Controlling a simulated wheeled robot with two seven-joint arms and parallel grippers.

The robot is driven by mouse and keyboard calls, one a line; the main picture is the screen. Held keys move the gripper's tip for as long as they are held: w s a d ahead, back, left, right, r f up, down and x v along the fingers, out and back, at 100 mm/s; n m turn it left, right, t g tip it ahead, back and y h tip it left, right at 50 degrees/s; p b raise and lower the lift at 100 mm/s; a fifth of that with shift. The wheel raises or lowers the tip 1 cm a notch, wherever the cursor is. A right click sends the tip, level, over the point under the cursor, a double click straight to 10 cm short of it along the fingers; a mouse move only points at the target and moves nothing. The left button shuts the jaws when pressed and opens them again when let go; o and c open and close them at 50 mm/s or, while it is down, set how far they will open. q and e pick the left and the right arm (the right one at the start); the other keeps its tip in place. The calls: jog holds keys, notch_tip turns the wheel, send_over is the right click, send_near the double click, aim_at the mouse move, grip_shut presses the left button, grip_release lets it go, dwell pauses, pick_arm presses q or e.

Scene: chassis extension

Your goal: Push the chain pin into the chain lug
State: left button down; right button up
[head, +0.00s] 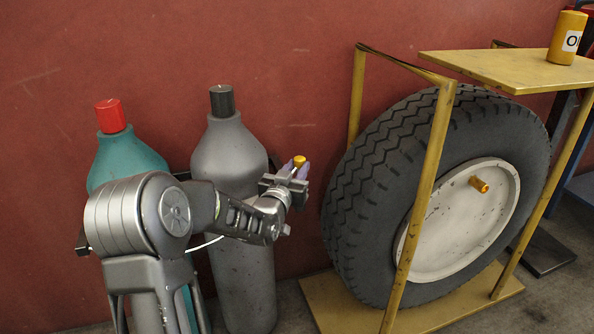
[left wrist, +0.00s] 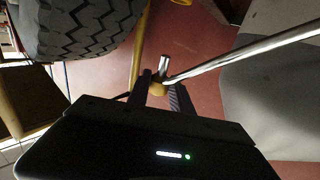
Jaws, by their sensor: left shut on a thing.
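The chain pin, with a yellow-orange head (head: 299,161), is between the fingers of my left gripper (head: 288,179), in front of the red wall. In the left wrist view its yellow part (left wrist: 157,89) sits between the dark fingertips, with a short shiny metal piece (left wrist: 164,68) beyond it. My left gripper is shut on it. I cannot make out the chain lug for certain. My right gripper is not in view.
A grey gas cylinder (head: 234,135) and a teal one (head: 118,158) stand behind my left arm. A large tyre (head: 377,170) stands in a yellow frame (head: 434,180) to the right. In the left wrist view a shiny rod (left wrist: 245,52) runs right from near the fingertips.

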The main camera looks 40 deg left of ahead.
pick_arm(q)
jog(key=shift+b, duration=0.4)
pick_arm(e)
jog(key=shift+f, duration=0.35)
pick_arm(q)
jog(key=shift+f, duration=0.15)
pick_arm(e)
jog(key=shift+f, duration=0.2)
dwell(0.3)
pick_arm(q)
jog(key=shift+f+b, duration=0.3)
jog(key=shift+b, duration=0.2)
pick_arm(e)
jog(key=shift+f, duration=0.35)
pick_arm(q)
jog(key=shift+f+b, duration=0.75)
jog(key=shift+b, duration=0.1)
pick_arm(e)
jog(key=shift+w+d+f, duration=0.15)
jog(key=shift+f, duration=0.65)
